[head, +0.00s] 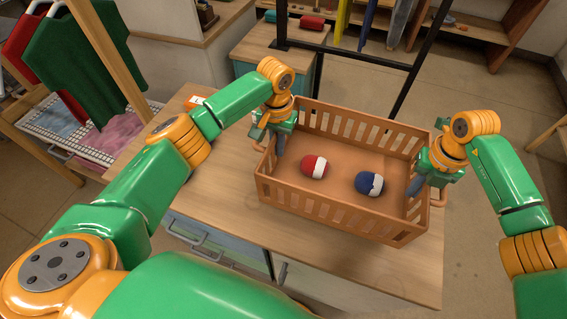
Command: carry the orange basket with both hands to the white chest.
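The orange basket (340,222) has slatted walls and sits on a wooden countertop, its right end near the counter's right edge. A red-and-white rounded item (313,167) and a blue-and-white one (369,183) lie inside it. My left gripper (272,138) is at the basket's left end, with a dark finger inside the wall. My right gripper (418,184) is at the right end, also with a finger inside. The arms partly hide both end handles and the outer fingers, so I cannot tell whether either grips. I cannot pick out a white chest with certainty.
The wooden countertop (215,200) has bare room left of the basket. Behind it stand a black metal frame (350,55) and a small wood-topped cabinet (262,45). A clothes rack with a green garment (85,70) is at the left. Open floor (480,95) lies to the right.

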